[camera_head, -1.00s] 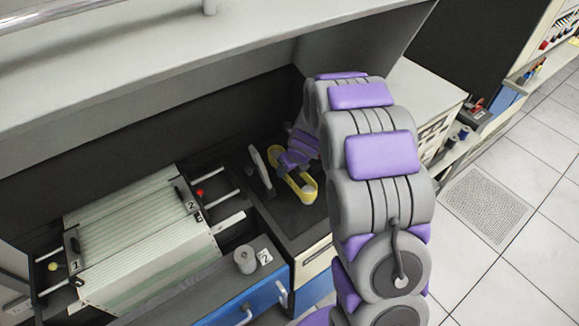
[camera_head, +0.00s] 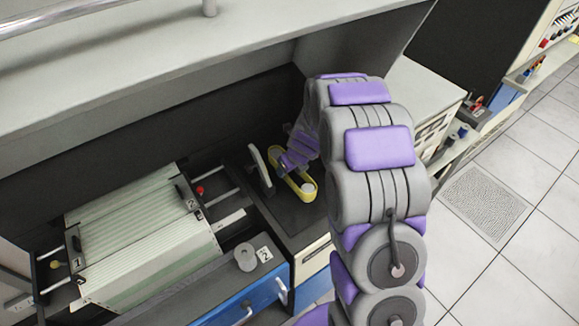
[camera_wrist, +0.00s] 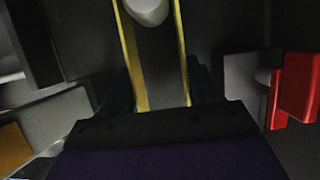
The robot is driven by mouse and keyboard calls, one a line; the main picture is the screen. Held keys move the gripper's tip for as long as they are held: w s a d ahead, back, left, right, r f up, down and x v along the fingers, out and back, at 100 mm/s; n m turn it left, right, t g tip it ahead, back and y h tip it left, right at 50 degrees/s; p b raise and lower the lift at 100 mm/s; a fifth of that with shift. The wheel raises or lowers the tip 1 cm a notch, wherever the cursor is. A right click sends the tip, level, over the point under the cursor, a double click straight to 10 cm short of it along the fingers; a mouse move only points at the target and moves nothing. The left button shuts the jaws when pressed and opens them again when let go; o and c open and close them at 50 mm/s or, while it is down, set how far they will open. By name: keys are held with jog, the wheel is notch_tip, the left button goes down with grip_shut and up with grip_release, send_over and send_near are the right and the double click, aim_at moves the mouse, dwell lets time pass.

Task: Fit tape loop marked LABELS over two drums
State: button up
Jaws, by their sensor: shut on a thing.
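The yellow tape loop (camera_head: 303,196) is at the recess on the right of the machine, stretched out as a long oval. In the wrist view its two yellow sides (camera_wrist: 131,60) run up from my gripper. A pale round drum (camera_head: 307,188) shows inside the near end of the loop; the wrist view shows a pale drum (camera_wrist: 148,10) between the two sides at the top. My gripper (camera_head: 290,165) is shut on the loop's far part. The second drum and the LABELS marking cannot be made out. Whether the loop sits fully down cannot be told.
A grey upright plate (camera_head: 261,167) stands just left of the loop. A ribbed card stack (camera_head: 145,240) lies further left, with a small grey roll (camera_head: 245,257) near it. A red part (camera_wrist: 297,85) is close on the right in the wrist view.

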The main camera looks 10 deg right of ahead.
jog(key=shift+f, duration=0.6)
jog(key=o, duration=1.1)
jog(key=p+v, duration=0.2)
jog(key=v, duration=1.5)
jog(key=s+a+f+n+g+h+b, duration=0.1)
jog(key=s+n+g+b, duration=0.4)
jog(key=s+n, duration=2.6)
jog(key=s+a+b, duration=0.1)
jog(key=s+b, duration=0.4)
jog(key=s, duration=0.1)
jog(key=shift+f+g+h, duration=0.25)
jog(key=shift+g+h, duration=0.05)
jog(key=shift+g, duration=0.1)
